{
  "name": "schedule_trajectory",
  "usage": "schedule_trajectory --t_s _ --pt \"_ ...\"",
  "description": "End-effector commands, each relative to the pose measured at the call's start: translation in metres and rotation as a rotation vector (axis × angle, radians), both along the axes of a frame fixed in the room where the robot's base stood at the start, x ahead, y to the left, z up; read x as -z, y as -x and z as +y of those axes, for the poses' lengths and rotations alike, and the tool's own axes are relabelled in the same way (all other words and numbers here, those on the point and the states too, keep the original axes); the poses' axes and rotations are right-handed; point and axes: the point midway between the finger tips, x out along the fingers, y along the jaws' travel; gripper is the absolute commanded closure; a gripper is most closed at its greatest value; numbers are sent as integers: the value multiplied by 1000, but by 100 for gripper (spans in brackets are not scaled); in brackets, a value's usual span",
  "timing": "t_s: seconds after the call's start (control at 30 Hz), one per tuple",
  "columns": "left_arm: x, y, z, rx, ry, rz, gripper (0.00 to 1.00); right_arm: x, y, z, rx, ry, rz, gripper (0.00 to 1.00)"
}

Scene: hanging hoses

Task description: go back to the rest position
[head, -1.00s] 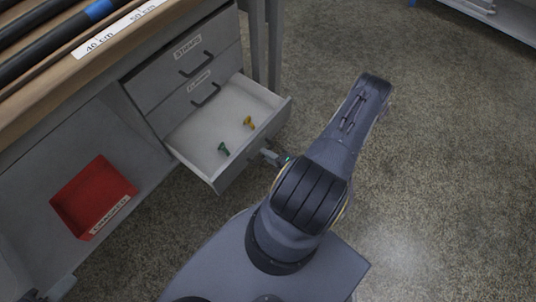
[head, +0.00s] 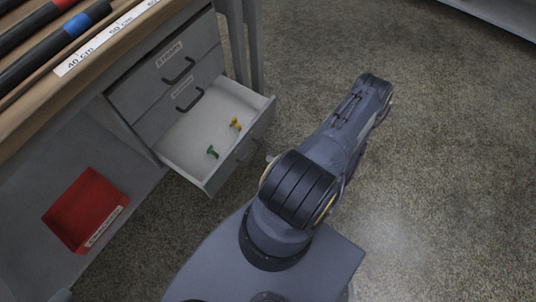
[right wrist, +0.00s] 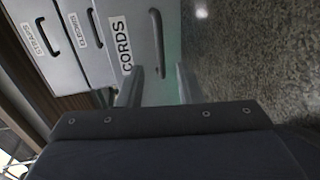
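My right arm folds out in front of my base in the head view, and its gripper (head: 268,158) is mostly hidden behind the arm, close to the front of the open drawer (head: 252,143). In the right wrist view the two fingers of the right gripper (right wrist: 158,86) stand apart with nothing between them. Beyond them is a grey drawer front (right wrist: 185,35) labelled CORDS, with a dark handle (right wrist: 157,45) apart from the fingers. My left gripper cannot be made out in the head view.
A green piece (head: 212,152) and a yellow piece (head: 235,123) lie in the open drawer. A red bin (head: 88,208) sits on the lower shelf. The bench top (head: 40,112) carries black hoses (head: 45,58). The floor to the right is clear.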

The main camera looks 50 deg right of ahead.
Motion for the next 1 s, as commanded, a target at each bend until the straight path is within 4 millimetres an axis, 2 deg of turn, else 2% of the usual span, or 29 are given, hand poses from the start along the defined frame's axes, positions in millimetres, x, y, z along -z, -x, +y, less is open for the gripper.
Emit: schedule_trajectory --t_s 0.57,0.67,0.77,0.87,1.0 --pt "0 0 0 0 0 0 64 0 1 0 0 0 0 68" --pt "0 0 0 0 0 0 64 -7 -5 -2 -34 27 -12 68" --pt "0 0 0 0 0 0 64 -33 -24 -5 -157 123 -58 68" --pt "0 0 0 0 0 0 64 -77 -54 -1 -374 295 -147 68" --pt "0 0 0 0 0 0 64 -151 -88 26 -736 603 -326 68"
